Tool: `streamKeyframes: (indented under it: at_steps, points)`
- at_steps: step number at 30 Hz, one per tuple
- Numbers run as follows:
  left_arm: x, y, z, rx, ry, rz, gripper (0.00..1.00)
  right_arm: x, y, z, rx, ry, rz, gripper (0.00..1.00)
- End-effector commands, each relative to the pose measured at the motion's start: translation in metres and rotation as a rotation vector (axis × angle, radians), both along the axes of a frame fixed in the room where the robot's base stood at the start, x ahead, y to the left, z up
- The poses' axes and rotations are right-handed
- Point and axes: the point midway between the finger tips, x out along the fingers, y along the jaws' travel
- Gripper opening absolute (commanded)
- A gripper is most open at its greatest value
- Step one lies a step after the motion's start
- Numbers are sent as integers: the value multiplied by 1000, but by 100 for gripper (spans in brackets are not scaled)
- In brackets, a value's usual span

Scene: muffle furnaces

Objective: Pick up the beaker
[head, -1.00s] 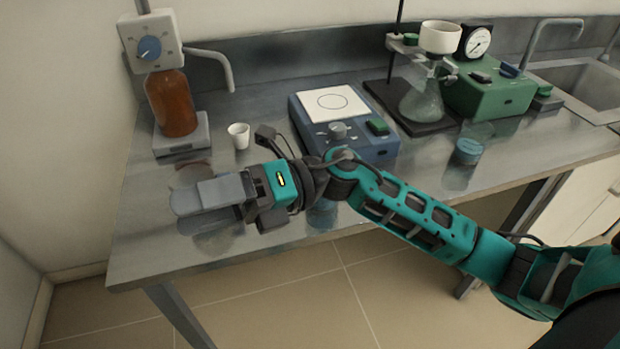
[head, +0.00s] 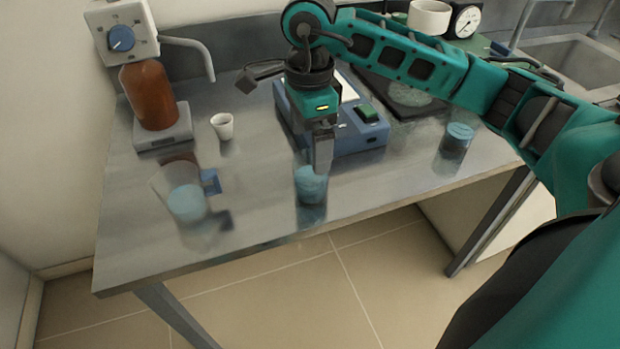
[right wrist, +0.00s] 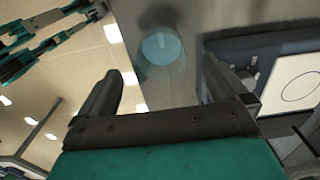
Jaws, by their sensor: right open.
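A small clear beaker with blue liquid (head: 311,187) stands on the steel bench near its front edge. My right gripper (head: 322,160) points down just above and behind it in the head view, its fingers overlapping the beaker's top. In the right wrist view the beaker (right wrist: 161,47) shows between and beyond the two spread fingers of the right gripper (right wrist: 160,72). The gripper is open and empty. Whether the fingers reach down around the beaker I cannot tell. My left gripper is not in view.
A larger clear vessel with blue liquid and a blue side piece (head: 186,200) stands to the left. Another blue-filled vessel (head: 457,140) stands right. A blue hotplate device (head: 358,138) is close behind. A white cup (head: 222,126) and brown bottle (head: 150,95) stand back left.

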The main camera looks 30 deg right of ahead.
Motion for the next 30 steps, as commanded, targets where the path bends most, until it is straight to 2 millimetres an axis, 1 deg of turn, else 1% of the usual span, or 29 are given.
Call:
streamKeyframes:
  at_steps: [1,3,10,16,18,21,27,28,30]
  points:
    - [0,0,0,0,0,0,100,-1,0,-9,-1,3,0,100]
    - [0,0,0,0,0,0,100,0,0,-18,1,3,-1,100]
    - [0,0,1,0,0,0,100,0,-1,-36,2,3,-2,100]
    - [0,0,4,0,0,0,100,0,-3,-66,3,4,-1,100]
    - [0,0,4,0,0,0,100,0,-4,-74,2,3,0,100]
    - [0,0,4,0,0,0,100,0,-4,-80,3,0,0,100]
    - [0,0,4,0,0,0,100,1,-3,-80,3,-1,0,100]
    - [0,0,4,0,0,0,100,1,-3,-80,3,-1,0,99]
    - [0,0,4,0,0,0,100,1,-3,-80,3,-1,0,92]
